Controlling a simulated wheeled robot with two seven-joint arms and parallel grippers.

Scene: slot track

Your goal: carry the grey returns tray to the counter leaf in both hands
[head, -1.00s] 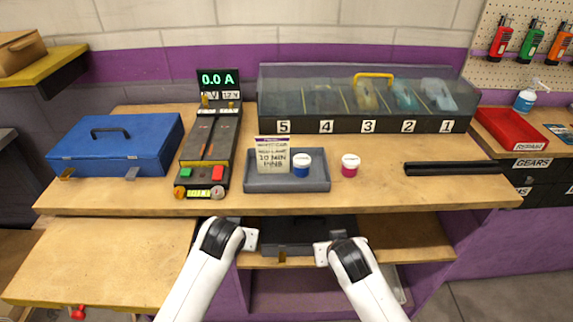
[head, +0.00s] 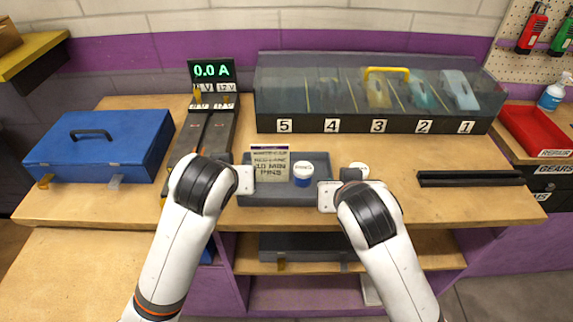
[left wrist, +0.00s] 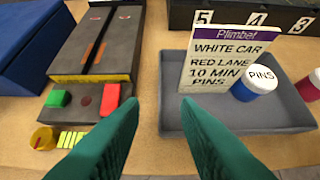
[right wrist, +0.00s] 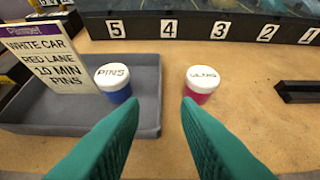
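The grey returns tray (head: 318,200) lies on the workbench. It holds a printed card (head: 270,163) and a blue pot with a white lid marked PINS (head: 302,172). My left gripper (head: 243,180) is at the tray's left end, and its two green fingers show apart with the tray's left wall (left wrist: 170,112) between them in the picture. My right gripper (head: 328,196) is at the right end, fingers apart, with the right wall (right wrist: 152,115) between them in the picture. Whether either touches the tray is unclear. The counter leaf (head: 90,270) is bare, at the lower left.
A red pot with a white lid (right wrist: 200,84) stands just right of the tray. A control box with red and green buttons (left wrist: 85,98) stands left of it. A blue case (head: 100,150), a numbered display case (head: 375,100) and a black bar (head: 470,178) are also on the bench.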

